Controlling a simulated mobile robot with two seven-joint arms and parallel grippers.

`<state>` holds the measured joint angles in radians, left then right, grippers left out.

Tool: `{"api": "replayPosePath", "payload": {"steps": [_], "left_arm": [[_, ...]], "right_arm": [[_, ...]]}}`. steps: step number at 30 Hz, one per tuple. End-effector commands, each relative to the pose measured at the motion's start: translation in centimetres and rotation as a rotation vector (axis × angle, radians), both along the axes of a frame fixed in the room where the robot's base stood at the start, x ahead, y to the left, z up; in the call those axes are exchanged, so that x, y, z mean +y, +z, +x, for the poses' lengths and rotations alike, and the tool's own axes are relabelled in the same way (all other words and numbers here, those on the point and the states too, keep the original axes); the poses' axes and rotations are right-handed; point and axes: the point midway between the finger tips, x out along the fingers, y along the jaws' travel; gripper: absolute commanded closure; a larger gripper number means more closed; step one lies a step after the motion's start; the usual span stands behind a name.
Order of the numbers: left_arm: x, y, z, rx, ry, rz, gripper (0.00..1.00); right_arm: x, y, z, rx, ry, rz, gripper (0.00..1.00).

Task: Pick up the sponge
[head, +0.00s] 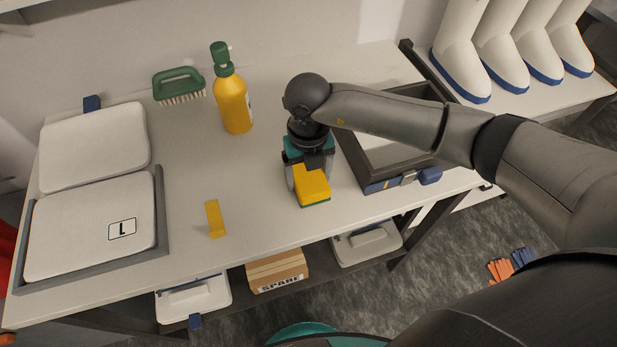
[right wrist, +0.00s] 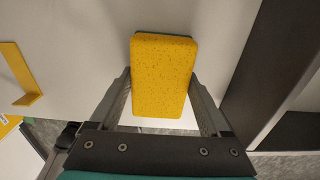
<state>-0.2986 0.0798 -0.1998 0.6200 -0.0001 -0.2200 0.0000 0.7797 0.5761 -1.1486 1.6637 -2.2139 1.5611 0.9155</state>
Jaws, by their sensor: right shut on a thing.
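The yellow sponge (head: 311,184) with a green underside is at the front middle of the white bench, below my right gripper (head: 308,180). In the right wrist view the sponge (right wrist: 163,76) lies between the two fingers of my right gripper (right wrist: 160,85), which are shut on its sides. I cannot tell for sure whether the sponge touches the bench top. My left gripper does not show in either view.
A dark-framed tray (head: 375,186) stands just right of the sponge. A yellow L-shaped bracket (head: 215,219), a yellow bottle (head: 233,103) and a green brush (head: 179,86) are to the left. White lidded boxes (head: 90,225) fill the far left. The bench's front edge is close.

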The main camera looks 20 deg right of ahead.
Motion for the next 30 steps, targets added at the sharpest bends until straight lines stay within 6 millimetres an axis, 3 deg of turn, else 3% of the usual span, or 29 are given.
{"api": "replayPosePath", "payload": {"steps": [10,16,20,30], "left_arm": [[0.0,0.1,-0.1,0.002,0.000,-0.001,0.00],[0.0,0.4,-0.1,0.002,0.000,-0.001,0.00],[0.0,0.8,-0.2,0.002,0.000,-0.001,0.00],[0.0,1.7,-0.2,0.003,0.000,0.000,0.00]], "right_arm": [[0.0,0.3,0.1,-0.001,0.000,0.000,0.73],[0.0,2.4,0.1,-0.004,0.000,0.001,0.73],[0.0,5.2,0.2,-0.006,0.001,0.001,0.73],[0.0,14.9,0.1,-0.007,0.002,0.001,0.73]]}}
